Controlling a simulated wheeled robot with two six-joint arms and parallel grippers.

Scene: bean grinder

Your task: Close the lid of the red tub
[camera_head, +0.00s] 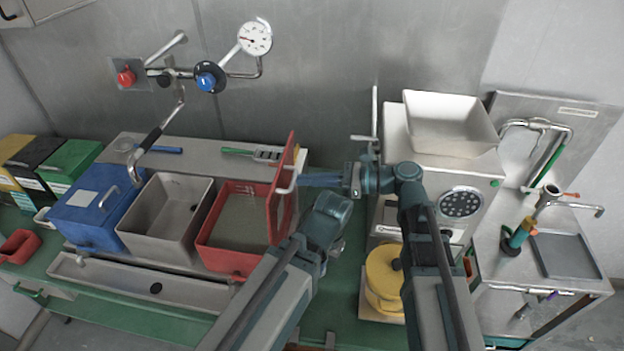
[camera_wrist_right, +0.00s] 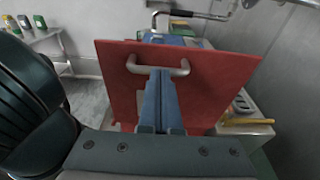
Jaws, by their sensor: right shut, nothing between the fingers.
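The red tub (camera_head: 228,260) stands on the bench with its lid (camera_head: 283,190) hinged open and standing nearly upright on the tub's right side. The lid's outer face (camera_wrist_right: 215,85) fills the middle of the right wrist view, with a grey bar handle (camera_wrist_right: 181,70) near its upper edge. My right gripper (camera_head: 302,180) is shut and empty. Its blue fingers (camera_wrist_right: 158,72) point at the lid by the handle; whether they touch is unclear. My left arm (camera_head: 325,220) ends just right of the tub, and its fingers cannot be made out.
A grey tub (camera_head: 165,250) and a closed blue tub (camera_head: 92,240) stand left of the red tub. A grinder (camera_head: 462,175) with a white hopper and a yellow round container (camera_head: 383,280) are to the right. Wall pipes (camera_head: 207,75) with valves hang behind.

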